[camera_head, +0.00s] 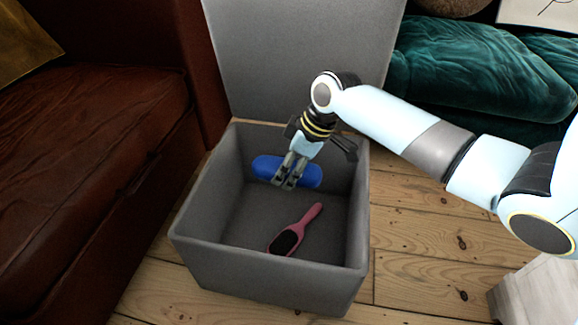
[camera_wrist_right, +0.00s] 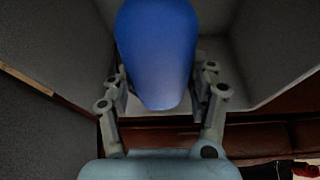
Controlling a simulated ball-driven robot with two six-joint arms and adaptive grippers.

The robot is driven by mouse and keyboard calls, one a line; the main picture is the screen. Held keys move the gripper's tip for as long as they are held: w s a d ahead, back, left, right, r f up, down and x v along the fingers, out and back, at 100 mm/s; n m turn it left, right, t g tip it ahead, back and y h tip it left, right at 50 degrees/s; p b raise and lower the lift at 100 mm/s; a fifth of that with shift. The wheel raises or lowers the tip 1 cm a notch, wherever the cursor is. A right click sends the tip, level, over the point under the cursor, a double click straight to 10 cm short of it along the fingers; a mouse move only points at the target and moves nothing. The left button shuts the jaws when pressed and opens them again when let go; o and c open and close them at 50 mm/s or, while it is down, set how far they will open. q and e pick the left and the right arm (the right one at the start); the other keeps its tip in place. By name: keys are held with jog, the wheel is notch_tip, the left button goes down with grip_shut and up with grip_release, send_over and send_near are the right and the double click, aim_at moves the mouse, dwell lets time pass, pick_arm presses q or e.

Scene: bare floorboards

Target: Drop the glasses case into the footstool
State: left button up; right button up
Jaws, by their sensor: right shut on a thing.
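The blue glasses case (camera_head: 306,175) is inside the opening of the grey footstool (camera_head: 267,270), near its back wall. My right gripper (camera_head: 287,180) reaches down into the footstool and is shut on the case around its middle. In the right wrist view the case (camera_wrist_right: 158,50) sits between the two fingers of the gripper (camera_wrist_right: 160,95). The footstool is open, with its lid (camera_head: 300,60) standing upright behind. I cannot tell how far the case is above the footstool's floor. My left gripper is not in view.
A pink hairbrush (camera_head: 298,228) lies on the footstool's floor. A dark red leather sofa (camera_head: 90,130) stands close on the left. Teal cushions (camera_head: 480,65) are at the back right. Bare floorboards (camera_head: 430,235) are free to the right, with a pale block (camera_head: 540,295) at the lower right.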

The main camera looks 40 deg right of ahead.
jog(key=o, duration=1.3)
jog(key=shift+c, duration=0.2)
jog(key=v, duration=1.2)
